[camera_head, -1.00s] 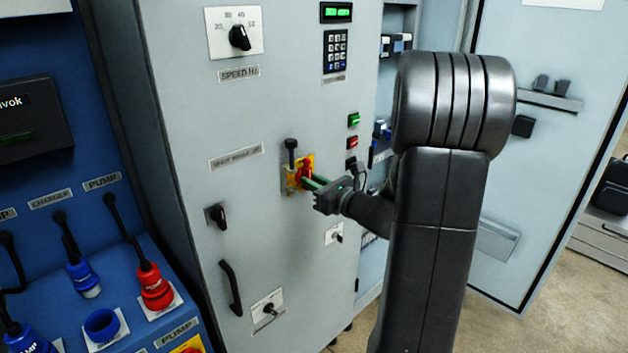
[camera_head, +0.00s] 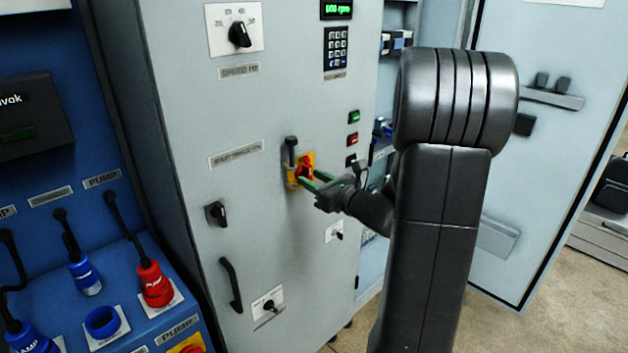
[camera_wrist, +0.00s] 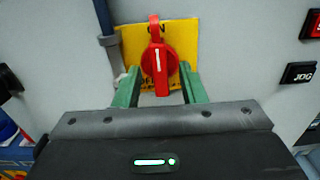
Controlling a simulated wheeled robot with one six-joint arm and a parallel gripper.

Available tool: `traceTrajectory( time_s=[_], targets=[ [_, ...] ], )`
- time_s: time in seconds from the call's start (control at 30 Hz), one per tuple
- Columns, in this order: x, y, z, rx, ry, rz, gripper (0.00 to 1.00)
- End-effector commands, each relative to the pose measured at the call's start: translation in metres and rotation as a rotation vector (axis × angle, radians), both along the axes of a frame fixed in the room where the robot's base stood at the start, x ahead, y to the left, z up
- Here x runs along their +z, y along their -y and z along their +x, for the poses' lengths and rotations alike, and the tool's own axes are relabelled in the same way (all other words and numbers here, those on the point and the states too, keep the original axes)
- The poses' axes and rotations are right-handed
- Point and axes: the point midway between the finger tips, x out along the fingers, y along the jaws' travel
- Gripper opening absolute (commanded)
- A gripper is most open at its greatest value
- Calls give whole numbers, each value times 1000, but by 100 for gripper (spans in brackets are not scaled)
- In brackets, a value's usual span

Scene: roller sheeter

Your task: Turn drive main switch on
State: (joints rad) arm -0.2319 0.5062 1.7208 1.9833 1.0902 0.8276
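The drive main switch is a red rotary handle (camera_head: 303,172) on a yellow plate (camera_head: 290,176) on the grey cabinet front. In the wrist view the red handle (camera_wrist: 158,68) stands upright, its white mark vertical and its top at the ON lettering of the yellow plate (camera_wrist: 182,45). My gripper (camera_head: 308,178) is at the switch. Its green fingers are open, one on each side of the handle in the wrist view (camera_wrist: 160,82), with gaps between them and the handle.
Green (camera_head: 353,117) and red (camera_head: 352,139) buttons and a black JOG button (camera_wrist: 299,73) lie to the right. A digital display (camera_head: 337,9) is lit above. A black handle (camera_head: 231,286) sits lower left.

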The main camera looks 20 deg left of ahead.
Motion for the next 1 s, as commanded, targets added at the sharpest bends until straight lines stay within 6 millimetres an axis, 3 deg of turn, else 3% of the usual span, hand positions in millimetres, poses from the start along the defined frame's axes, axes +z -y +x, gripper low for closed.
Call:
traceTrajectory(
  time_s=[0.6, 0.8, 1.0],
  targets=[
    [-1, 105, -42, -5, 1, 0, 37],
    [-1, 122, -50, -3, -2, 1, 37],
    [0, 125, -52, 0, -2, 1, 37]
  ],
)
